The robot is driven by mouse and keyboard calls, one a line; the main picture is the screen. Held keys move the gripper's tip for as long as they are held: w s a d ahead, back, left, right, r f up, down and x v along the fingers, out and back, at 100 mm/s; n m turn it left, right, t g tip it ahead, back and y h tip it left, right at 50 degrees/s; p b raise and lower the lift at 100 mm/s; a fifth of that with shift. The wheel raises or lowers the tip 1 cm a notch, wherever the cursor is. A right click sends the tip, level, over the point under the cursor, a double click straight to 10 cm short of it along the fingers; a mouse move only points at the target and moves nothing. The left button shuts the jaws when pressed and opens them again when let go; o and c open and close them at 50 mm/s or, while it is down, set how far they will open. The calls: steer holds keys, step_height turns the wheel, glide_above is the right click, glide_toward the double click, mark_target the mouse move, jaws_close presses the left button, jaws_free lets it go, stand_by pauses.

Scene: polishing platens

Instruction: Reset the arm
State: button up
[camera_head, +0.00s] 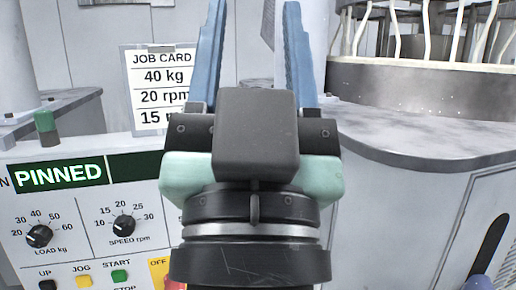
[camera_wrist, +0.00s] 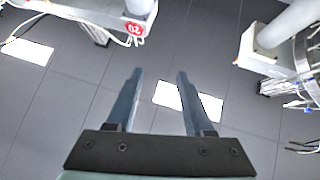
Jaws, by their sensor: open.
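My gripper (camera_head: 247,50) stands upright in the middle of the head view, close to the camera. Its two blue fingers are spread apart with nothing between them. In the wrist view my gripper (camera_wrist: 155,78) is also open and empty, with grey floor tiles (camera_wrist: 75,115) beyond the fingers. My gripper hides part of the control panel and the right side of the job card in the head view.
Behind my gripper is a control panel (camera_head: 95,215) with a "PINNED" display (camera_head: 60,173), knobs and buttons. A job card (camera_head: 160,75) stands above it. A round metal platen machine (camera_head: 420,90) is at the right. White columns (camera_wrist: 292,25) stand on the floor.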

step_height(320, 180, up, 40)
steer(key=s+p, duration=0.1)
steer(key=p, duration=3.6)
steer(key=shift+s+f+n+p, duration=0.15)
steer(key=shift+f+n+p, duration=0.1)
steer(key=shift+n+p, duration=0.15)
